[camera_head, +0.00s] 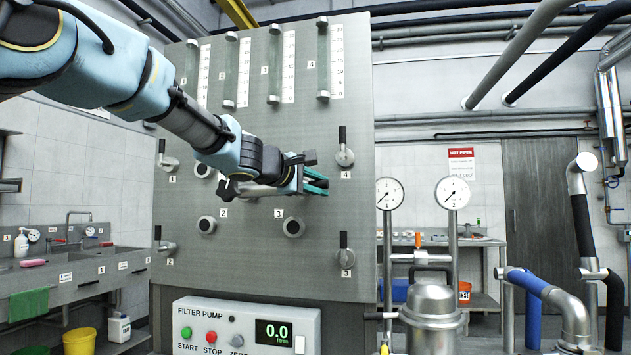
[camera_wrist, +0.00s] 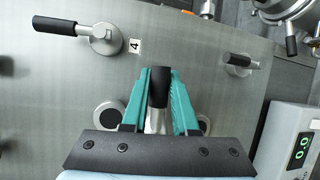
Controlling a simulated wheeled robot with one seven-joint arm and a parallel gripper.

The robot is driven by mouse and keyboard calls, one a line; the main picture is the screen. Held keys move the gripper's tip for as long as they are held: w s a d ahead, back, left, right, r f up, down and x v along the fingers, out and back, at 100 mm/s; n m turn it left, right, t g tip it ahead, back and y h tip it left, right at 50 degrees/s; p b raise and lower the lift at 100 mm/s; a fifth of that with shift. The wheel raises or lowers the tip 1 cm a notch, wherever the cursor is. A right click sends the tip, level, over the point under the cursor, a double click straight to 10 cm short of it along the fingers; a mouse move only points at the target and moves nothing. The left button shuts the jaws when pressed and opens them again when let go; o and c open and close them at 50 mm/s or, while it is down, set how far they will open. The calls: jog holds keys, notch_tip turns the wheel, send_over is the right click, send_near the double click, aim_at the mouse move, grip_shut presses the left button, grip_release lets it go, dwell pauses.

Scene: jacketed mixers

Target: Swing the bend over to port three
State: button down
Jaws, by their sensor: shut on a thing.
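My gripper (camera_head: 316,184), with teal fingers, is in front of the grey panel (camera_head: 255,285), pointing right. In the wrist view its fingers (camera_wrist: 160,95) are shut on the bend's black handle (camera_wrist: 159,84). A bit of the bend's bright metal (camera_wrist: 155,118) shows below the handle. Port three (camera_head: 293,227), a round fitting labelled 3, is below my gripper; it also shows partly in the wrist view (camera_wrist: 205,123). Another round port (camera_wrist: 110,115) is on the other side of the fingers, so the handle lies between the two. The wrist hides most of the bend.
Port two (camera_head: 207,225) is lower left and another port (camera_head: 203,168) upper left. Lever valve 4 (camera_head: 345,157) stands close to the right of my fingertips, valve 3 (camera_head: 346,258) lower right. The filter pump box (camera_head: 248,328) is below; gauges (camera_head: 453,193) are right.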

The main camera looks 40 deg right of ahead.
jog(key=w+a+f+m+t+y+b, duration=0.2)
jog(key=w+f+m+y+b, duration=0.1)
jog(key=f, duration=1)
jog(key=shift+f+m+b, duration=0.25)
jog(key=shift+m+b, duration=0.65)
jog(key=shift+m, duration=0.3)
jog(key=shift+w, duration=0.15)
jog(key=c, duration=0.7)
grip_release()
jog(key=b+v, duration=0.2)
jog(key=v, duration=0.8)
jog(key=shift+a+r, duration=0.2)
jog(key=shift+a, duration=0.15)
